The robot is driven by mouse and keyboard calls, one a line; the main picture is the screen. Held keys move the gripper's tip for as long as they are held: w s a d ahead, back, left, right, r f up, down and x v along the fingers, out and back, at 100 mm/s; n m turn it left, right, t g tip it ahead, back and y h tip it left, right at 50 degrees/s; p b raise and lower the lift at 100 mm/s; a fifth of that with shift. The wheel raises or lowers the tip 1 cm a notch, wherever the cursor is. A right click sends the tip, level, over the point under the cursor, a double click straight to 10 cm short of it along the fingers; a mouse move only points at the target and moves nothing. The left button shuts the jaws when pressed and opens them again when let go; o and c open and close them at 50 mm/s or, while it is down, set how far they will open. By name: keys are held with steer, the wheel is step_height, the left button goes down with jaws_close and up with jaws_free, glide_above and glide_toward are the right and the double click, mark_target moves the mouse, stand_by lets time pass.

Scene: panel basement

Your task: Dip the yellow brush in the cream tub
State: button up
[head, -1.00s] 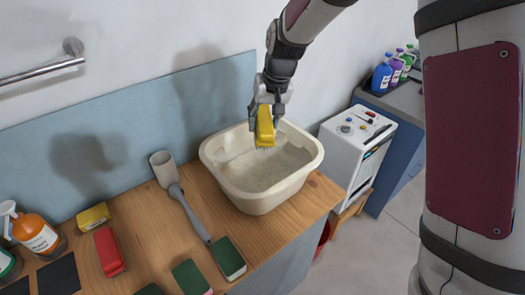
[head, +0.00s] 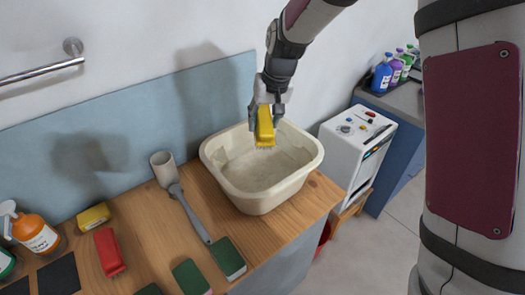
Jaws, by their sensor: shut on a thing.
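The yellow brush (head: 265,127) is held in my gripper (head: 267,108), its pale bristles pointing down. The brush hangs over the cream tub (head: 258,203), in front of the tub's back part as I see it. I cannot tell exactly how high the bristles are above the tub's floor. The tub stands upright on the wooden counter, with a greyish surface inside that may be water. My gripper's fingers are closed on either side of the brush.
On the counter (head: 138,222) left of the tub lie a grey scoop-like tool (head: 187,207), a red brush (head: 109,252), a yellow item (head: 94,215), green pads (head: 228,258) and an orange spray bottle (head: 38,235). A white appliance (head: 352,150) stands right of the tub.

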mark_target(262, 115)
steer(key=shift+r+p, duration=0.4)
steer(key=shift+r, duration=1.6)
